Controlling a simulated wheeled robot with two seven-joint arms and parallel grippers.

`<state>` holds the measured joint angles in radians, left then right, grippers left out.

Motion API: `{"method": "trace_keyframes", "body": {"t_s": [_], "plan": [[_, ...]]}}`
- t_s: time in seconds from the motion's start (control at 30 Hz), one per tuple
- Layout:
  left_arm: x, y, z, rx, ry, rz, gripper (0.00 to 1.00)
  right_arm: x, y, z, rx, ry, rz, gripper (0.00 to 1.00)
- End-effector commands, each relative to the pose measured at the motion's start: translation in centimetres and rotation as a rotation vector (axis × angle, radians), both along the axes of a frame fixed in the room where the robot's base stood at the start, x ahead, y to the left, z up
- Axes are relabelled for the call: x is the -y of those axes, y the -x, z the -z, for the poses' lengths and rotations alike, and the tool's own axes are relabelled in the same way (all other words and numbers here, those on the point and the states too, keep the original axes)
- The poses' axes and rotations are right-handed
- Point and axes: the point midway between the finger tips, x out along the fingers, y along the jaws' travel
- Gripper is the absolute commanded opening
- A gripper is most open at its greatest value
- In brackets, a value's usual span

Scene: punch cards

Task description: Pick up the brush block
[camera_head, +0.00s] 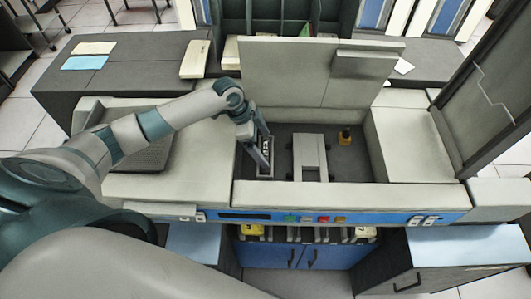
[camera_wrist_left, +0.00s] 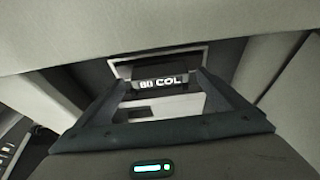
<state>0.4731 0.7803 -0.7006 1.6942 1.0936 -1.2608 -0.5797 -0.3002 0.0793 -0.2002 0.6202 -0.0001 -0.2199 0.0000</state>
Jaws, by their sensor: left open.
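A dark block with white lettering "80 COL" (camera_wrist_left: 160,82), which I take to be the brush block, sits in a recess in the wrist view. A pale surface shows below it. My left gripper (camera_head: 265,160) reaches down into the open bay of the grey machine, at the bay's left side. In the wrist view its two dark fingers (camera_wrist_left: 160,90) are apart, one on each side of the lettered block. I cannot tell whether they touch it. In the head view the gripper largely hides the block. My right gripper is not in view.
The raised lid (camera_head: 290,80) stands behind the bay. The bay's front wall (camera_head: 340,195) lies above a blue control strip with coloured buttons.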

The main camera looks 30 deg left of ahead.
Motion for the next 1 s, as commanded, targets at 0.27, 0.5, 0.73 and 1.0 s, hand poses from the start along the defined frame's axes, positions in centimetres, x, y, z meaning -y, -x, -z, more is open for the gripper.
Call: {"method": "trace_keyframes", "body": {"t_s": [0.27, 0.5, 0.73, 1.0], "plan": [[0.0, 0.0, 0.0, 0.0, 0.0, 0.0, 0.87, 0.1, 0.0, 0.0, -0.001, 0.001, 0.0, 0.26], [0.0, 0.0, 0.0, 0.0, 0.0, 0.0, 0.3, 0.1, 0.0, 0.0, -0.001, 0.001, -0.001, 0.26], [0.0, -0.1, -0.1, 0.001, 0.0, 0.0, 0.26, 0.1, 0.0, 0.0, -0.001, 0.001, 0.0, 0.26], [0.0, -0.1, -1.6, 0.004, 0.0, 0.0, 0.26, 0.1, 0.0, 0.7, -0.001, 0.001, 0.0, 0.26]]}}
